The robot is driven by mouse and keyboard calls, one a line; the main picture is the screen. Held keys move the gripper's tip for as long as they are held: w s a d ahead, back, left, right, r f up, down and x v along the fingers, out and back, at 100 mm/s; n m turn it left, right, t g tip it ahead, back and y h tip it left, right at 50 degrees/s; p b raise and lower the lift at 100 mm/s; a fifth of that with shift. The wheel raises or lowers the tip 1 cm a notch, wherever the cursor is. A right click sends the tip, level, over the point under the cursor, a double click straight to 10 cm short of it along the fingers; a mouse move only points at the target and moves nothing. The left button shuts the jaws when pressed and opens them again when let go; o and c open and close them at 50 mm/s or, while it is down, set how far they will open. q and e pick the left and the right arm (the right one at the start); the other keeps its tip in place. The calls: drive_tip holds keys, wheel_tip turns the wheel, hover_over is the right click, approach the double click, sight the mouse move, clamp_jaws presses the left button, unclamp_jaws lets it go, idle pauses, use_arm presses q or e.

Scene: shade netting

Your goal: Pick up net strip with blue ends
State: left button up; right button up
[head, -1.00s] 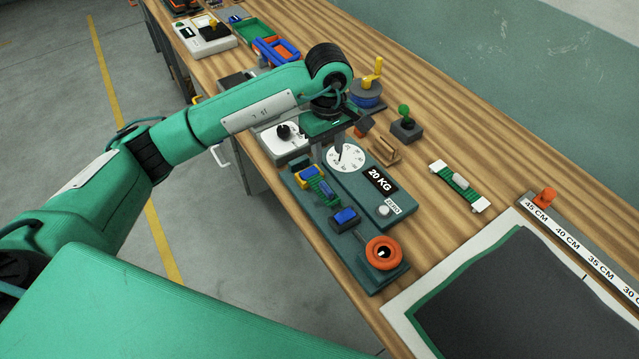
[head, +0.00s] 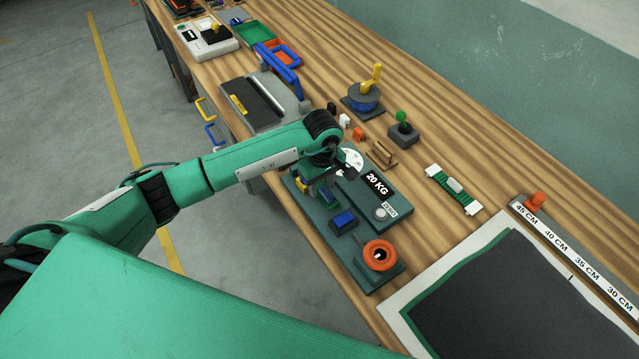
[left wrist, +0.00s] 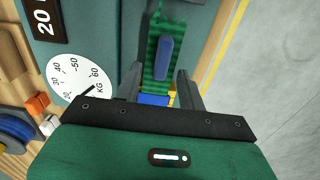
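The green net strip (left wrist: 161,80) lies on a dark green scale bench plate. A blue grip piece (left wrist: 163,58) sits along its middle. A blue end (left wrist: 155,100) shows at its lower part in the left wrist view, beside a bit of yellow. In the head view the strip (head: 326,195) is partly hidden under my left gripper (head: 322,178). My left gripper (left wrist: 158,82) is open above the strip, one finger on each side of it. Whether the fingers touch it cannot be told. My right gripper is not in view.
Beside the strip are a dial (left wrist: 80,82) and a 20 KG plate (head: 377,183). Another net strip with white ends (head: 454,187) lies to the right on the wooden bench (head: 450,130).

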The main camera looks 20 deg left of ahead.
use_arm(q)
drive_tip(key=shift+d+f, duration=0.1)
drive_tip(key=shift+f, duration=0.8)
drive_tip(key=shift+c, duration=0.2)
drive_tip(key=c, duration=0.6)
drive_tip(key=shift+o, duration=0.2)
